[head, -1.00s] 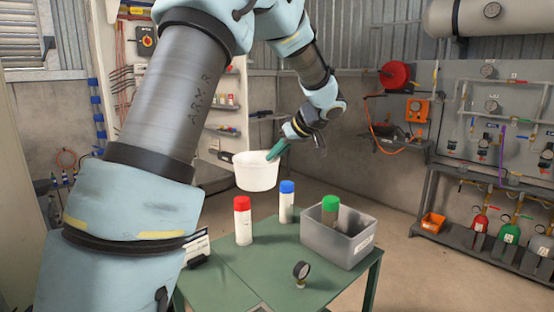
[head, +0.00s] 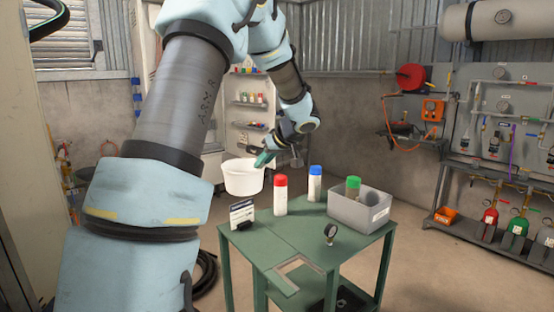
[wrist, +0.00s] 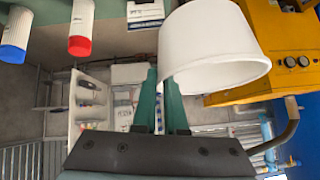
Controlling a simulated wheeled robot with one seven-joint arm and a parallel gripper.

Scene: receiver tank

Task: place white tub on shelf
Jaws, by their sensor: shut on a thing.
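The white tub (head: 243,179) is held upright in the air in the head view, to the left of the table's bottles. My gripper (head: 265,158) is shut on the tub's rim at its right side. In the wrist view the tub (wrist: 215,45) fills the upper middle, and the green fingertips of my gripper (wrist: 162,78) meet its rim. White shelves (head: 250,103) with small coloured items stand against the back wall, behind the arm. The shelf unit also shows in the wrist view (wrist: 88,102), beyond the fingers. The tub's inside is mostly hidden.
A yellow machine (wrist: 255,60) is near the tub in the wrist view.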

